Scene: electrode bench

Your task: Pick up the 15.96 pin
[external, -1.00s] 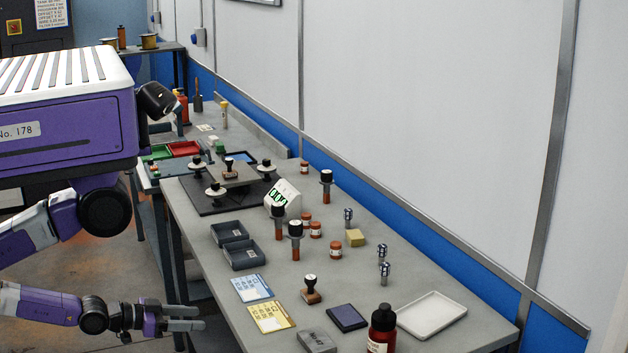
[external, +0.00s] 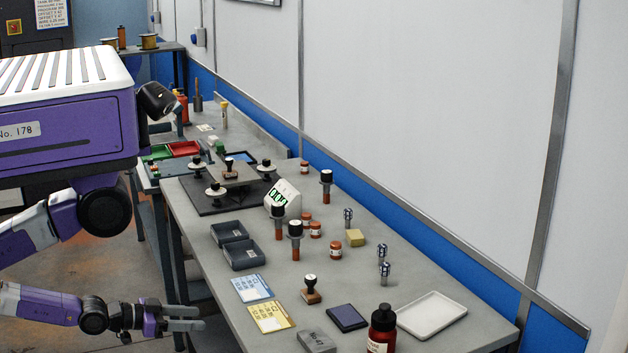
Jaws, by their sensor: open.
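No size marking is readable, so I cannot tell which is the 15.96 pin. My gripper (external: 201,318) is open and empty, left of the bench's left edge, apart from all of these.
Two grey trays (external: 244,255), a blue card (external: 251,288), a yellow card (external: 270,317), a stamp (external: 311,290), a dark blue pad (external: 346,317), a grey block (external: 317,343), a red bottle (external: 382,330) and a white tray (external: 432,315) occupy the front. Small brown jars (external: 335,250) stand mid-bench. The wall borders the right.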

